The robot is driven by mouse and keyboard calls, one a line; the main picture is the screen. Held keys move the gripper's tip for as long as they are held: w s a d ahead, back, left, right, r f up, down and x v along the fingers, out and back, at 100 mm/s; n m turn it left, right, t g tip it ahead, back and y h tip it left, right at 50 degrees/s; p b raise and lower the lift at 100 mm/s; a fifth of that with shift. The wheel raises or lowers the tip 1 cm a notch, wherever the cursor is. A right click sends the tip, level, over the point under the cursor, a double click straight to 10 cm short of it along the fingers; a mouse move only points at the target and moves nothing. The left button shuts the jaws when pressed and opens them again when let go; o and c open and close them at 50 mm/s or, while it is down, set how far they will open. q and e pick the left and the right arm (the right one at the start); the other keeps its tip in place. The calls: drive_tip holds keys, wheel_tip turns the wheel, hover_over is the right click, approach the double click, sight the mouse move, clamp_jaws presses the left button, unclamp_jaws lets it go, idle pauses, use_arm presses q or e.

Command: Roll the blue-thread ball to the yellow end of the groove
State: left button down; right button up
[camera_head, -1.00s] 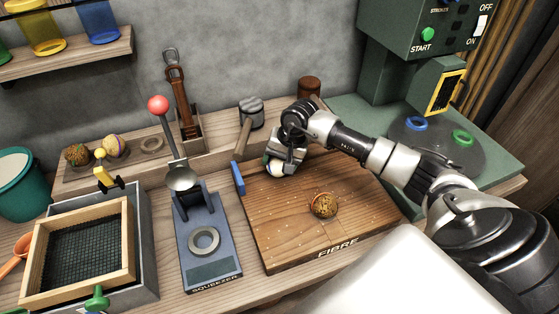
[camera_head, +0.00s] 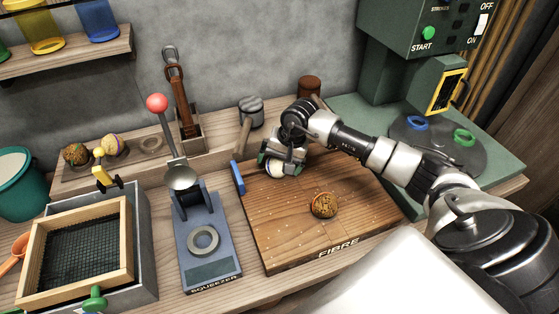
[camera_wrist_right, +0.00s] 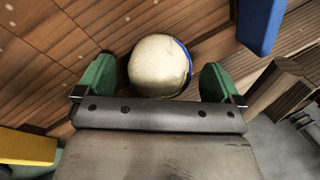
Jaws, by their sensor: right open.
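The blue-thread ball (camera_head: 274,168) is cream with a blue band and lies at the back left of the wooden FIBRE board (camera_head: 290,215). In the right wrist view the ball (camera_wrist_right: 160,67) sits between the green finger pads, its blue band on the right side. My right gripper (camera_head: 283,158) is open around it; the pads look apart from the ball. A blue end block (camera_head: 238,177) stands left of the ball and also shows in the wrist view (camera_wrist_right: 261,22). A yellow end block (camera_wrist_right: 26,147) shows at the wrist view's lower left; my arm hides it in the head view.
A brown fibrous ball (camera_head: 324,205) with red thread rests on the board. The squeezer (camera_head: 208,245) with its red-knobbed lever stands left of the board. A rack (camera_head: 200,155) with tools and balls runs behind. The green press (camera_head: 440,90) stands at the back right.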

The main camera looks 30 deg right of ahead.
drive_tip(key=v, duration=1.1)
drive_tip(key=c, duration=0.4)
drive_tip(key=shift+w+a+m+p, duration=0.15)
drive_tip(key=shift+m+p, duration=0.1)
drive_tip(key=shift+m, duration=0.35)
drive_tip(key=shift+w+a+m+p, duration=0.15)
drive_tip(key=shift+w+m+p, duration=0.05)
drive_tip(key=shift+m, duration=0.4)
drive_tip(key=c, duration=0.5)
drive_tip(key=a+m+p, duration=0.1)
drive_tip(key=m, duration=0.2)
drive_tip(key=w+m+p, duration=0.1)
drive_tip(key=m, duration=0.1)
drive_tip(key=a+f+m+g+p, duration=0.1)
drive_tip(key=m, duration=0.2)
drive_tip(key=shift+w+a+m+h+p, duration=0.3)
drive_tip(key=shift+w+h, duration=0.1)
clamp_jaws()
drive_tip(key=a+f+m, duration=0.1)
drive_tip(key=f+m, duration=0.2)
drive_tip(key=m, duration=0.1)
drive_tip(key=w+a+f+m+g+h, duration=0.1)
drive_tip(key=a+f+m, duration=0.1)
drive_tip(key=f+m, duration=0.1)
drive_tip(key=a+f+m+b, duration=0.1)
drive_tip(key=a+f+m, duration=0.1)
drive_tip(key=m, duration=0.4)
drive_tip(key=shift+w+f+h, duration=0.25)
drive_tip(key=shift+f+h, duration=0.05)
drive_tip(key=shift+f, duration=0.45)
